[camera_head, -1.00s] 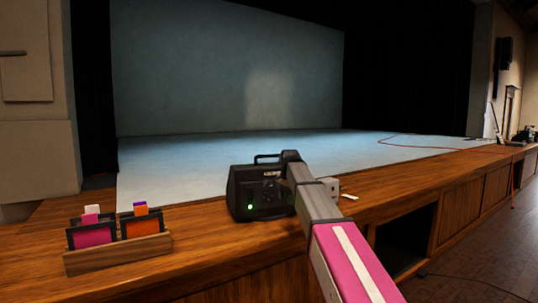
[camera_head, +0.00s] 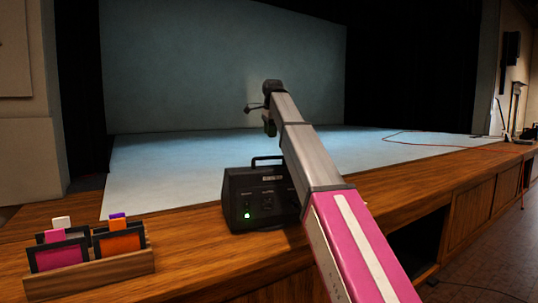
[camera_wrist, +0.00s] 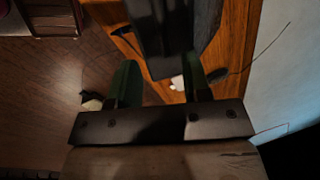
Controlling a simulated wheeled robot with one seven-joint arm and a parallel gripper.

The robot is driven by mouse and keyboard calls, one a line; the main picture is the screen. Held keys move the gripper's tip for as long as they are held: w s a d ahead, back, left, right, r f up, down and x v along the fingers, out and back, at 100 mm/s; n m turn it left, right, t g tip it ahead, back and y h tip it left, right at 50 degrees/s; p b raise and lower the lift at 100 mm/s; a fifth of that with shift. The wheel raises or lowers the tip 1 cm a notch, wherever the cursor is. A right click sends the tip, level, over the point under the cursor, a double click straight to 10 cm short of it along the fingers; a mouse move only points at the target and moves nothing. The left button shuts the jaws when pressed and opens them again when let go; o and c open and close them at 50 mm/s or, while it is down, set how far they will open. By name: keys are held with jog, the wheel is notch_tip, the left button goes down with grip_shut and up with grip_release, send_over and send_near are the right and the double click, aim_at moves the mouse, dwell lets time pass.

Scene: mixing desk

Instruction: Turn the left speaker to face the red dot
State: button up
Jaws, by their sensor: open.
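A black boxy unit (camera_head: 258,198) with a top handle and a lit green lamp stands upright on the wooden stage edge in the head view; it appears to be the speaker, with its panel side toward me. No red dot shows. My gripper (camera_head: 262,112) is raised above and behind the box in the head view, apart from it. In the wrist view my gripper (camera_wrist: 162,86) has its two green fingers spread apart with nothing clearly held. A dark block (camera_wrist: 175,40), probably the same box, lies beyond the fingers. My arm hides part of the box's right side.
A wooden rack (camera_head: 98,272) with framed colored cards stands at the left on the wooden ledge (camera_head: 190,240). The pale stage floor (camera_head: 160,170) behind is mostly clear. A red cable (camera_head: 420,143) lies on it at the right.

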jog(key=f, duration=0.3)
jog(key=w+f, duration=0.1)
jog(key=f, duration=0.3)
jog(key=w+f, duration=0.1)
jog(key=f, duration=0.2)
jog(key=shift+a+f, duration=0.25)
jog(key=shift+a, duration=0.05)
grip_shut()
